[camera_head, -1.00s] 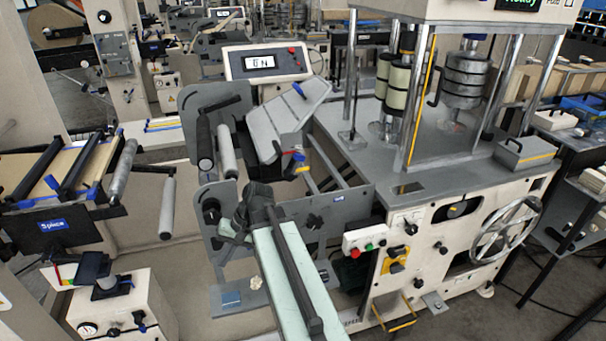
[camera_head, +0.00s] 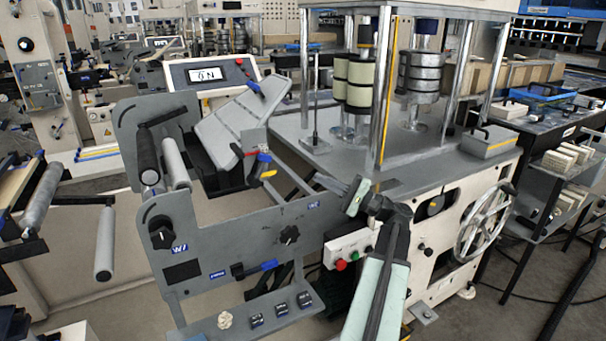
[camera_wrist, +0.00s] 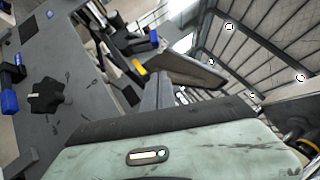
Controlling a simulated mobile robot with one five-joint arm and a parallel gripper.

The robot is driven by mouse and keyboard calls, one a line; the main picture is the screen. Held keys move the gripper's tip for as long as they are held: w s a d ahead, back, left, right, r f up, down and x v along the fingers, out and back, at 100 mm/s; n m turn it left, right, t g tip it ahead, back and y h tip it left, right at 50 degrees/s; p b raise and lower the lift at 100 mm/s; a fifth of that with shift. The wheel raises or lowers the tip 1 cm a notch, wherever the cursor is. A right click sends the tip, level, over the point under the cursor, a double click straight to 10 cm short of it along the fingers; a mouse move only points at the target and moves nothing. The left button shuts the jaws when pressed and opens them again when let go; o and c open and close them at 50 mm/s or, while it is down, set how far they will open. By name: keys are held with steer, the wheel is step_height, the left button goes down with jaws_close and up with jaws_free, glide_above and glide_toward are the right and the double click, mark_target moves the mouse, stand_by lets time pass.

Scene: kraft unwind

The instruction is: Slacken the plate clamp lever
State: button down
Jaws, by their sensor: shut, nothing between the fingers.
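Several levers on the grey unwind machine could be the plate clamp lever; I cannot tell which it is. A blue-handled lever (camera_head: 261,268) lies nearly level on the grey side plate (camera_head: 220,235). Red, blue and yellow handles (camera_head: 263,160) sit higher, beside the tilted grey plate (camera_head: 240,115). A yellow-tipped handle (camera_wrist: 138,65) shows in the wrist view, with a blue-ended part at the left edge (camera_wrist: 9,101). My gripper (camera_head: 322,180) is shut and empty, pointing left above the side plate's right end. Its grey fingers (camera_wrist: 165,90) appear apart from the handles.
A red and green button box (camera_head: 347,250) sits below my gripper. The cream press with a handwheel (camera_head: 485,220) stands at the right. Rollers (camera_head: 175,163) are at the left.

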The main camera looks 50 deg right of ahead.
mark_target(258, 170)
steer(key=w+a+r+p, duration=0.4)
steer(key=w+a, duration=0.2)
steer(key=w, duration=0.3)
steer(key=shift+w+a+r, duration=0.2)
steer(key=shift+w, duration=0.05)
